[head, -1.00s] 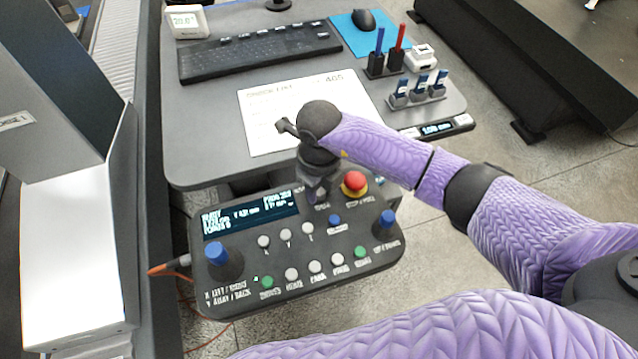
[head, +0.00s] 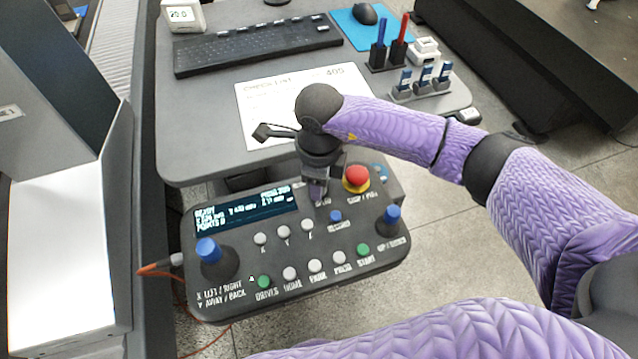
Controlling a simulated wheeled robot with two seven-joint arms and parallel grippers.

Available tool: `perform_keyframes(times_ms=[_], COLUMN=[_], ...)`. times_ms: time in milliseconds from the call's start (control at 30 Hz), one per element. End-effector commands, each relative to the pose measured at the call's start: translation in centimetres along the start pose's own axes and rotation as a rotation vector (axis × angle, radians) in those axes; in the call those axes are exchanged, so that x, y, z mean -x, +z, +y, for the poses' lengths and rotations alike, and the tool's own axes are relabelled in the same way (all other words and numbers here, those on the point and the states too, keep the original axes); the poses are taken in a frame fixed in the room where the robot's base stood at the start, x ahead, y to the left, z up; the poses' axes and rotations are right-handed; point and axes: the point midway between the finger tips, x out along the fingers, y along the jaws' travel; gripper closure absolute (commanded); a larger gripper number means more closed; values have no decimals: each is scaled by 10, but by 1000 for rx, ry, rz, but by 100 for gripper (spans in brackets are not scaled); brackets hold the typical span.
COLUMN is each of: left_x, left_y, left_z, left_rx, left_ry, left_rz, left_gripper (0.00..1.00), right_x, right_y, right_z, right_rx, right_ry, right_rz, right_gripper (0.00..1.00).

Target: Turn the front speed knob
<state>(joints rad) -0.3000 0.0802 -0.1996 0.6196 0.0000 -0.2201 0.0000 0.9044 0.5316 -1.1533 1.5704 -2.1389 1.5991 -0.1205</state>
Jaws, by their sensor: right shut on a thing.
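The control pendant (head: 225,275) is a dark box with a lit display (head: 245,210), joysticks and buttons. My right gripper (head: 318,194) points down at its upper edge, between the display and the red stop button (head: 356,178). It is shut on the speed knob, above the printed "SPEED" label. The fingers and wrist hide nearly all of the knob, so its pointer cannot be read. My left gripper is not in view.
Blue-topped joysticks stand at the pendant's left (head: 208,250) and right (head: 392,215). Behind is a grey desk (head: 200,130) with a keyboard (head: 255,45), a checklist sheet (head: 262,105) and pen holders. A grey machine with a white panel (head: 60,250) stands at left.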

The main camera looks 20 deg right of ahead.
Motion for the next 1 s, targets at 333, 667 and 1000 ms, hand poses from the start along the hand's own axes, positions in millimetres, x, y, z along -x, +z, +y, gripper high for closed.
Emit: perform_keyframes(times_ms=[333,667,1000], left_x=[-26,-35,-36], left_y=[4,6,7], left_z=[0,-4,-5], left_rx=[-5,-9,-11], left_ry=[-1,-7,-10], left_rz=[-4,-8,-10], left_gripper=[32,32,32], right_x=[-2,1,2], right_y=[0,1,1], right_z=[-1,-1,-1], right_rx=[243,360,382], right_ry=[-4,-5,-3], right_rz=[-2,-4,-4], right_gripper=[100,100,100])
